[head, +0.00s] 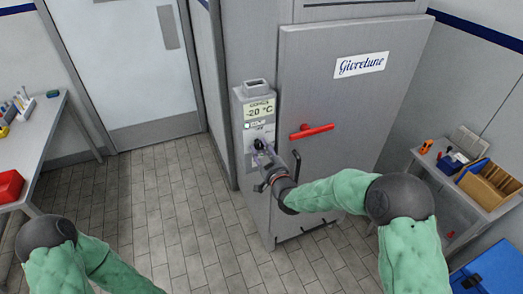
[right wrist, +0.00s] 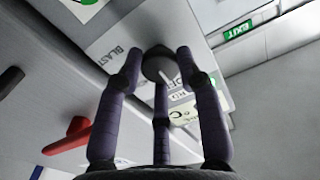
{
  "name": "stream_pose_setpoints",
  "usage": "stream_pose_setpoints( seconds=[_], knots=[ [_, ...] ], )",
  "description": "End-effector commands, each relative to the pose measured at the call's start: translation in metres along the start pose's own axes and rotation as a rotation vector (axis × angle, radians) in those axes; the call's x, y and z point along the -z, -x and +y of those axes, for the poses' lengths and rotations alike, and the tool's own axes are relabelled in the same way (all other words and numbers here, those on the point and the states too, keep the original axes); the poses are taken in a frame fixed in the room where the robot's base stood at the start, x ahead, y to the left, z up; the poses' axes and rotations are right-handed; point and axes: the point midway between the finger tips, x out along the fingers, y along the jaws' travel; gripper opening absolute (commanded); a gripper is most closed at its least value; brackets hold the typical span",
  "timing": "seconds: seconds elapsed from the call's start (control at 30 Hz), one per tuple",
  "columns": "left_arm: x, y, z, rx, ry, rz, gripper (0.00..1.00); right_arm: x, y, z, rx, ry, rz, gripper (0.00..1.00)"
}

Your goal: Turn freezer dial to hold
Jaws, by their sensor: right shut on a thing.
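The freezer (head: 340,110) is a tall grey cabinet with a control panel (head: 240,125) on its left side. The panel's display (head: 259,108) reads -20 °C. The dial (right wrist: 158,62) is a dark round knob with a pale pointer line, in the right wrist view. Lettering "BLAST" (right wrist: 113,65) is beside it; other labels are partly hidden by the fingers. My right gripper (head: 262,148) is at the panel, its fingers closed around the dial; the fingers also show in the right wrist view (right wrist: 160,75). My left arm enters at lower left; its gripper is out of frame.
A red door handle (head: 312,131) sits just right of my right gripper. A bench with boxes (head: 487,180) stands at right, a table with a red bin (head: 10,186) at left. The tiled floor (head: 170,220) between is clear.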

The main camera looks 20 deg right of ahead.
Motion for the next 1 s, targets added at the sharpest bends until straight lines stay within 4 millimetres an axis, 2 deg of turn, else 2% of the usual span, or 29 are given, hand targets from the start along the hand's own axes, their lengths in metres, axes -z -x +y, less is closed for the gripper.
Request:
stream_pose_setpoints(
  seconds=[0.27, 1.0],
  knots=[
    [0.001, -0.023, -0.008, 0.000, 0.000, 0.000, 0.00, -0.004, 0.000, 0.000, 0.000, -0.144, 0.002, 0.04],
    [0.004, -0.106, -0.038, 0.000, 0.000, 0.000, 0.00, -0.005, 0.000, 0.000, 0.000, -0.803, -0.001, 0.04]
  ],
)
